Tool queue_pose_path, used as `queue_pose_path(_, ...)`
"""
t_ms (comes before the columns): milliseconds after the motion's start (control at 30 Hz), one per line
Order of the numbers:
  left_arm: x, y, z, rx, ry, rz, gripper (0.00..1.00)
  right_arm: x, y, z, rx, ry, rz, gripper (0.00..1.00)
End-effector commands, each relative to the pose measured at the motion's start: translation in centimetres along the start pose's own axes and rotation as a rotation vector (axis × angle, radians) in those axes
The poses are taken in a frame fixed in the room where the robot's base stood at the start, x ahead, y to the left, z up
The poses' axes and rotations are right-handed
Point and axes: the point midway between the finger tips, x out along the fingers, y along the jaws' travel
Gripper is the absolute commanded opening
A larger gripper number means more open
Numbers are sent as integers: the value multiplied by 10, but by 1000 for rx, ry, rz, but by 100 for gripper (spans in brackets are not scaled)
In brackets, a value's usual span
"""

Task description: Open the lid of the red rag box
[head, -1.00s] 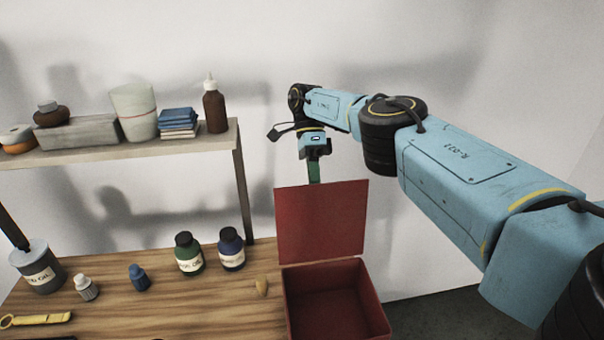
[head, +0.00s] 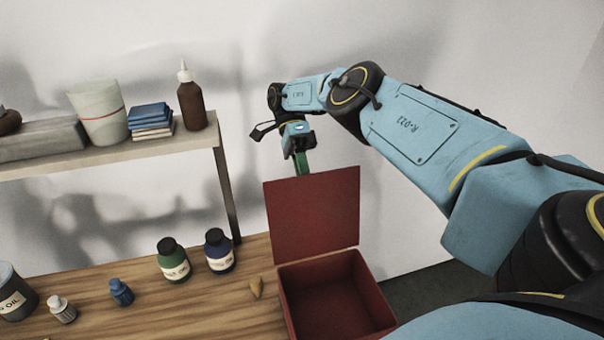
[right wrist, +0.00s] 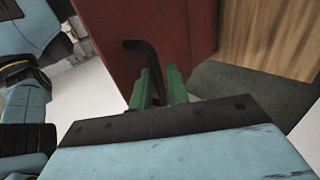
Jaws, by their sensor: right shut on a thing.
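The red rag box (head: 378,302) stands at the right end of the wooden bench, open at the top, with a dark, empty-looking inside. Its red lid (head: 312,215) stands raised, roughly upright, along the box's far side. My right gripper (head: 303,168) is at the lid's top edge, partly behind it. In the right wrist view its green fingers (right wrist: 161,88) are closed around a black bent handle (right wrist: 150,58) on the red lid (right wrist: 185,25). The head view hides this hold behind the lid. My left gripper is in neither view.
Several bottles, including a green one (head: 173,262) and a blue one (head: 219,252), stand on the bench (head: 205,300) left of the box. A shelf (head: 110,155) with a brown bottle (head: 191,103) is above. A small tan piece (head: 256,287) lies beside the box.

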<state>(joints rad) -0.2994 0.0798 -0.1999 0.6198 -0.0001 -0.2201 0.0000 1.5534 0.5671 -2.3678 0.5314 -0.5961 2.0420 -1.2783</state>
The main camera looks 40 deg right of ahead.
Motion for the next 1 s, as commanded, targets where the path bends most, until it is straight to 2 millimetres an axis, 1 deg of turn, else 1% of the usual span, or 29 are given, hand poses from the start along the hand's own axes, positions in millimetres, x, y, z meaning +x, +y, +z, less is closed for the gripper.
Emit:
queue_pose_path(33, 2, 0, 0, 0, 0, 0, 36, 4, -11, -3, 16, 3, -34, 0)
queue_pose_path(300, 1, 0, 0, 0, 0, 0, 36, 4, -11, -4, 17, 1, -35, 0)
queue_pose_path(333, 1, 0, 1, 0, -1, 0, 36, 4, -11, -4, 17, 1, -35, 20)
queue_pose_path(433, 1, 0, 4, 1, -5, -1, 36, 4, -11, -3, 16, 0, -35, 33)
queue_pose_path(467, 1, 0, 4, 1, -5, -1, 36, 3, -11, -3, 16, 0, -36, 33)
queue_pose_path(500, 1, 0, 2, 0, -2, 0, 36, 3, -10, -3, 16, -1, -36, 35)
queue_pose_path(600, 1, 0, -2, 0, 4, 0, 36, 2, -10, -3, 15, -3, -38, 33)
queue_pose_path(1000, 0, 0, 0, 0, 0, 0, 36, 0, -9, -3, 13, -5, -40, 33)
